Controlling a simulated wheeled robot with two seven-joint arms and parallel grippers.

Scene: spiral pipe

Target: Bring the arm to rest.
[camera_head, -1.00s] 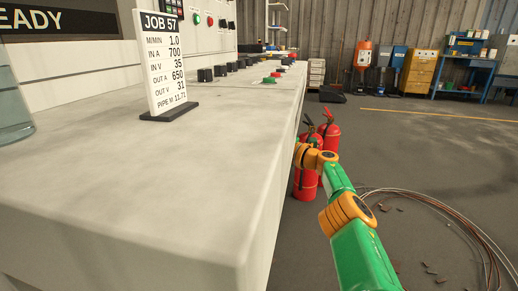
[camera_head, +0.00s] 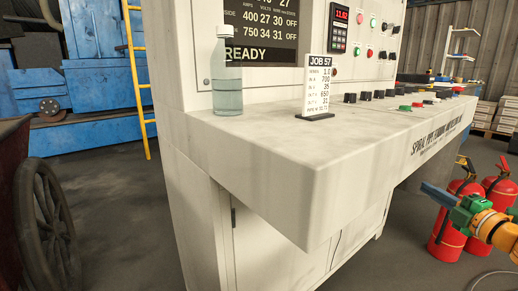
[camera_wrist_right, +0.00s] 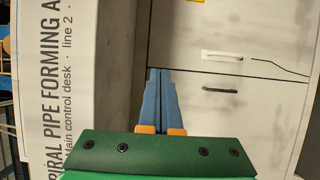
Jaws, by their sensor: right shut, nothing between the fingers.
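My right gripper (camera_head: 427,188) shows at the right edge of the head view, with blue fingers, a green body and an orange wrist. It is beside the lettered front of the control desk (camera_head: 250,150), in front of the fire extinguishers. In the right wrist view the same blue fingers (camera_wrist_right: 160,75) lie together, with nothing between them. Beyond them in that view are the desk's lettered panel (camera_wrist_right: 60,70) and pale cabinet doors (camera_wrist_right: 240,110) with handles. My left gripper is not in view.
Red fire extinguishers (camera_head: 447,240) stand on the floor by the desk. A clear bottle (camera_head: 227,85) and a JOB 57 sign (camera_head: 318,88) stand on the desk top. A dark wheel (camera_head: 48,225) and a yellow ladder (camera_head: 137,70) are at left, with open floor between wheel and desk.

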